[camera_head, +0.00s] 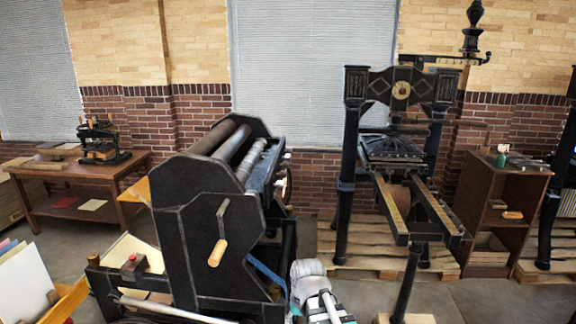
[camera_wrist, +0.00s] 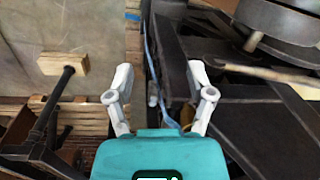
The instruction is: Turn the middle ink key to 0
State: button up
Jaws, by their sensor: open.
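A black cylinder press (camera_head: 185,232) with several rollers stands left of centre in the head view. I cannot pick out its ink keys, including the middle one, or any numbers in either view. A crank with a wooden handle (camera_head: 217,252) is on its near side plate. My gripper (camera_wrist: 162,82) is open and empty in the wrist view, its two pale fingers apart. It is above the dark press frame (camera_wrist: 245,115), and nothing is between the fingertips except the floor and frame edge behind them. Part of my arm shows at the bottom of the head view.
A tall black hand press (camera_head: 349,150) stands on a wooden pallet (camera_head: 345,262) to the right. A wooden cabinet (camera_head: 480,200) is beyond it. A wooden table (camera_head: 125,180) with a small press (camera_head: 98,142) is at the left. Some floor is bare between the presses.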

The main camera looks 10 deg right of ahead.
jog(key=w+r+m+y+p, duration=0.35)
jog(key=w+r+m, duration=0.2)
jog(key=w, duration=0.55)
jog(key=m+t+y+p, duration=0.6)
jog(key=m+y+p, duration=0.2)
jog(key=m+y, duration=0.4)
send_near(287, 165)
jog(key=d, duration=0.4)
jog(key=shift+s+f, duration=0.15)
jog(key=shift+f, duration=0.25)
jog(key=shift+a, duration=0.2)
jog(key=x, duration=1.3)
jog(key=shift+a+r, duration=0.15)
jog(key=shift+a, duration=0.1)
grip_shut()
